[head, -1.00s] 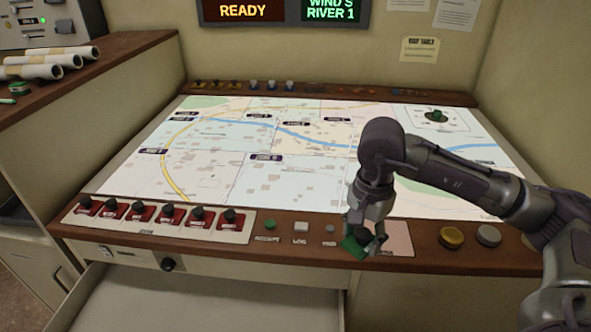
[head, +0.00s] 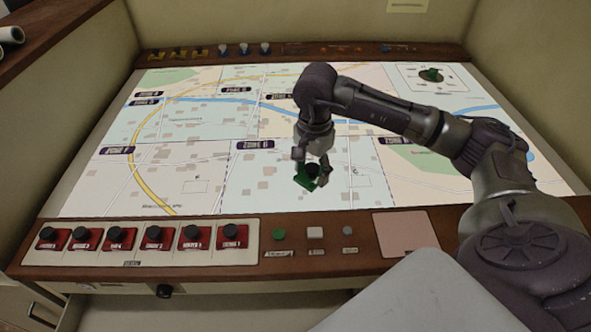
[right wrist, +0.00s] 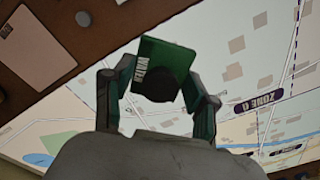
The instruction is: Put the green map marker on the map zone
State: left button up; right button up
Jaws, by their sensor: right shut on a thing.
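The green map marker (head: 304,180) is a small green block with a dark round knob. My right gripper (head: 322,172) is shut on it and holds it over the lit map (head: 200,185), in the area by the ZONE 6 label (head: 255,145). In the right wrist view the marker (right wrist: 160,68) sits tilted between the two fingers (right wrist: 155,100), with white lettering on its face. I cannot tell whether it touches the map. My left gripper is not in view.
A row of red blocks with black knobs (head: 154,236) lines the console's front edge at left. A green button (head: 279,234) and a pink pad (head: 405,234) lie to the right of it.

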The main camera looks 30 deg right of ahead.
jog(key=p, duration=0.1)
send_over(295, 184)
notch_tip(295, 184, down, 4)
notch_tip(295, 184, down, 4)
jog(key=shift+r+p, duration=0.1)
jog(key=shift+p, duration=0.65)
jog(key=shift+f, duration=0.25)
jog(key=o, duration=1.2)
jog(key=shift+b, duration=0.3)
jog(key=shift+r, duration=0.1)
jog(key=shift+w+r, duration=0.1)
jog(key=shift+r, duration=0.15)
notch_tip(295, 184, up, 12)
jog(key=shift+f+b, duration=0.2)
jog(key=shift+b, duration=1)
